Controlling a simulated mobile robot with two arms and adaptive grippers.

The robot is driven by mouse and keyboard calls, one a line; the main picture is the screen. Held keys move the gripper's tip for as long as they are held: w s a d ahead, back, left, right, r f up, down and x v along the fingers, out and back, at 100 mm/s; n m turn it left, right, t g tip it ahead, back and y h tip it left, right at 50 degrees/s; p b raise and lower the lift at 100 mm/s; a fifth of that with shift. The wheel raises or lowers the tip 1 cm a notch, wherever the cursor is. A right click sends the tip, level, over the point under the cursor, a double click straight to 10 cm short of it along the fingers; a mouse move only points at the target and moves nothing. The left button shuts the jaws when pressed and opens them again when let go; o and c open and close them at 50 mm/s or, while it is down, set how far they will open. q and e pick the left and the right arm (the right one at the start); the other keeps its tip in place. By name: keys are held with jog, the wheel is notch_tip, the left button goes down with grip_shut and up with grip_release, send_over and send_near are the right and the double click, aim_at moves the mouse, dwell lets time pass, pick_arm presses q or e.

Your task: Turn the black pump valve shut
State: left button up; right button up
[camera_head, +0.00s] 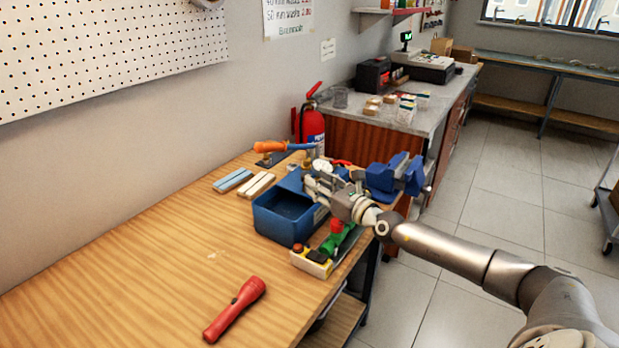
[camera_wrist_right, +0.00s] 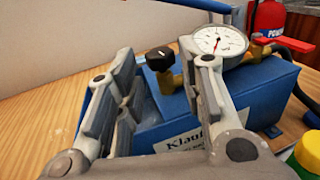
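The black pump valve (camera_wrist_right: 160,58) is a small dark knob on a brass fitting, beside a round white gauge (camera_wrist_right: 219,40) on the blue test pump (camera_wrist_right: 265,85). In the wrist view the knob shows between the fingertips of my right gripper (camera_wrist_right: 156,55), which is open. I cannot tell whether either finger touches it. In the head view my right gripper (camera_head: 318,186) is over the pump's blue tank (camera_head: 285,233), beside the gauge (camera_head: 322,165), and I cannot make out the knob there. My left gripper is not in view.
A blue vise (camera_head: 397,175) stands right of the pump. A red fire extinguisher (camera_head: 310,127) is behind. The bench's left part is clear.

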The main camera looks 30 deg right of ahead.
aim_at(309, 174)
jog(key=w, duration=0.3)
jog(key=shift+a+b, duration=0.15)
jog(key=shift+b, duration=0.15)
jog(key=shift+w, duration=0.3)
jog(key=shift+w+a, duration=0.1)
jog(key=shift+w, duration=0.1)
jog(key=c, duration=0.7)
jog(key=r+m+h+p, duration=0.1)
jog(key=p, duration=0.6)
jog(key=shift+w+h, duration=0.1)
jog(key=shift+h, duration=0.3)
jog(key=shift+f+m+h+p, duration=0.3)
jog(key=shift+h+p, duration=0.1)
jog(key=shift+p, duration=0.2)
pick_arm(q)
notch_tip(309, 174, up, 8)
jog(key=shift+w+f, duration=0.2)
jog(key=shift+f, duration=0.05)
